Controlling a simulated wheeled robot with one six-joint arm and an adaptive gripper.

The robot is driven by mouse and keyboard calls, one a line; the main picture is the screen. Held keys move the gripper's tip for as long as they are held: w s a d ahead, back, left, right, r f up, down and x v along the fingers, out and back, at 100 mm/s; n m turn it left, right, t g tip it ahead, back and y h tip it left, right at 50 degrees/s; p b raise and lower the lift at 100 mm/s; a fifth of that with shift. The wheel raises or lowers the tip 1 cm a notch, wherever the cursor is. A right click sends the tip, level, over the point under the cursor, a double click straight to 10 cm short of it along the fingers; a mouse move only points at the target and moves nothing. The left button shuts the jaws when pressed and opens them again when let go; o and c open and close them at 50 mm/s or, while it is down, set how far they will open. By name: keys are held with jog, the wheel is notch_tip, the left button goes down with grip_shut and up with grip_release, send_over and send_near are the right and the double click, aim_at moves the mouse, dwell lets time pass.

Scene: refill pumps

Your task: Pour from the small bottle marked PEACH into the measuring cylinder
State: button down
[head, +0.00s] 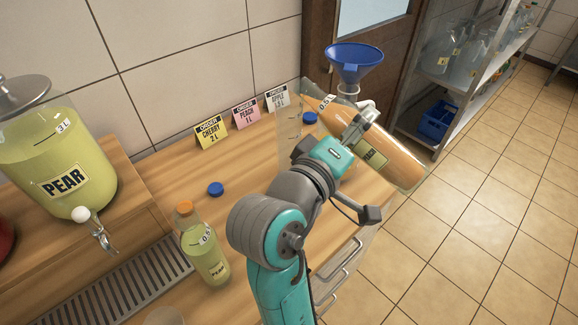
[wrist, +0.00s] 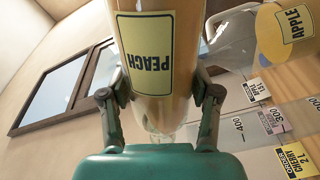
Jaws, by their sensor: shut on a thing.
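My gripper (head: 360,124) is shut around the middle of the small PEACH bottle (head: 385,152), which holds orange-tan liquid. The bottle is strongly tilted, base low at the right and neck end up at the left. In the wrist view the bottle (wrist: 155,88) is between both fingers, its PEACH label upside down. The clear measuring cylinder (head: 289,140) stands on the counter left of the bottle, partly behind my arm. In the wrist view the cylinder (wrist: 252,128) shows 300 and 400 marks. I cannot see the bottle's mouth clearly or any stream.
A blue funnel (head: 354,62) stands behind the bottle. Order cards (head: 246,115) line the wall. A PEAR dispenser (head: 55,150) and a small PEAR bottle (head: 204,250) are at the left. An APPLE jug shows in the wrist view (wrist: 270,40).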

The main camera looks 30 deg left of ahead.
jog(key=shift+d+r+n, duration=0.1)
jog(key=shift+r+n, duration=0.4)
jog(key=shift+r, duration=0.25)
jog(key=shift+r+n, duration=1.15)
jog(key=shift+n, duration=0.15)
dwell(6.0)
